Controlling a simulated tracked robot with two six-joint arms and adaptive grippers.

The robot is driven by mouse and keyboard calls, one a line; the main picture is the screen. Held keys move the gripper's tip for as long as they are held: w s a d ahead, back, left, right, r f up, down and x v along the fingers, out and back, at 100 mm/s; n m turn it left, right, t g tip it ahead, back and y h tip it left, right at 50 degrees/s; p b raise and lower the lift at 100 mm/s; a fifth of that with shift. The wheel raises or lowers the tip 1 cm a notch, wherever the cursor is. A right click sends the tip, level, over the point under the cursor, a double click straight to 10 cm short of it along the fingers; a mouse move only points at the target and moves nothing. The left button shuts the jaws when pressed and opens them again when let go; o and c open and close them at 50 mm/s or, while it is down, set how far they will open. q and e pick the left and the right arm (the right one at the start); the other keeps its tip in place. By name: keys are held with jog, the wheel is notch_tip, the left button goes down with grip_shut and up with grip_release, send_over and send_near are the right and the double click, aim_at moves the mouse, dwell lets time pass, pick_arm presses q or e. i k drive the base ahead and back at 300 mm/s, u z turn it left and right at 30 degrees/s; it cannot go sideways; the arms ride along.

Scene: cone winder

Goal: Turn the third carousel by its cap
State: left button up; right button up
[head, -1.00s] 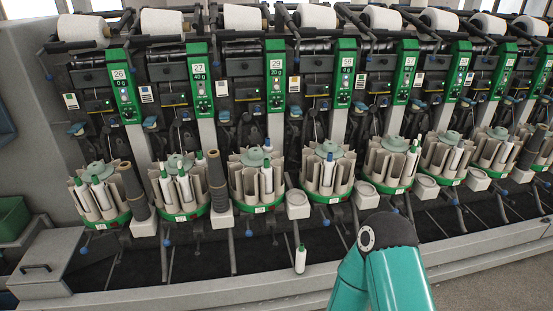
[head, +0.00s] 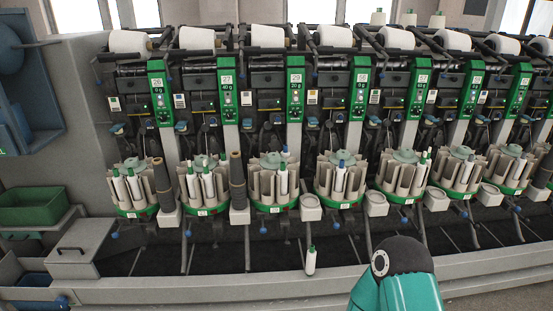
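The third carousel from the left (head: 264,187) stands on the winder front below the panel marked 29. It has beige upright pockets, a green base ring and a grey-green cap (head: 270,160) at its top centre. No gripper touches the carousel. Neither of my grippers is in view; only a teal and black link of my arm shows at the bottom right.
Similar carousels stand on both sides, including the second (head: 203,185) and fourth (head: 340,180). A dark brown tube (head: 237,180) stands close on the left. A white bobbin with a green top (head: 310,261) is upright in front, lower down. A green bin (head: 33,207) is at far left.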

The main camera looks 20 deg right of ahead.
aim_at(264, 182)
jog(key=u, duration=0.05)
jog(key=i, duration=0.95)
jog(key=z, duration=0.05)
